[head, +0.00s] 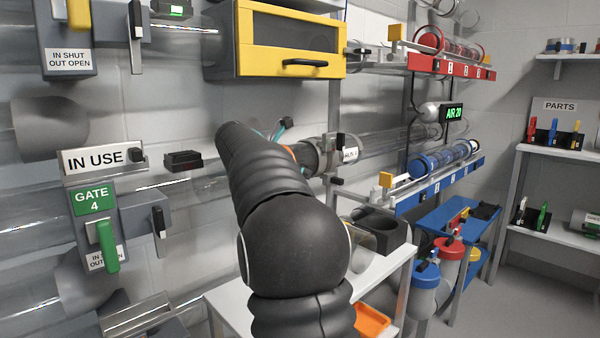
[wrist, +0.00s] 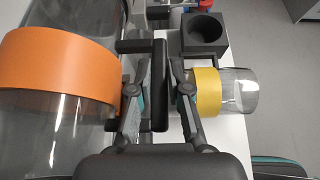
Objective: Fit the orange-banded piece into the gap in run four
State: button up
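The orange-banded piece (wrist: 65,70) is a clear tube with a wide orange band, large at the left of the wrist view. In the head view only a sliver of orange (head: 289,150) shows past my arm, close to the grey collar (head: 324,154) of a wall tube. A black bar handle (wrist: 160,85) runs beside the band. My gripper (wrist: 159,68) has one finger on each side of this bar and appears closed on it. My arm hides most of the piece and the gap in the head view, so I cannot tell whether it is seated.
A white table (head: 238,305) below holds a black block with a round hole (wrist: 205,32) and a yellow-banded clear piece (wrist: 207,92). An orange tray (head: 371,320) is lower down. At left are the GATE 4 sign (head: 93,199), its green handle (head: 106,247) and an IN USE sign (head: 95,159).

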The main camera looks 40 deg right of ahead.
jog(key=o, duration=0.4)
jog(key=shift+f, duration=0.1)
jog(key=v, duration=1.2)
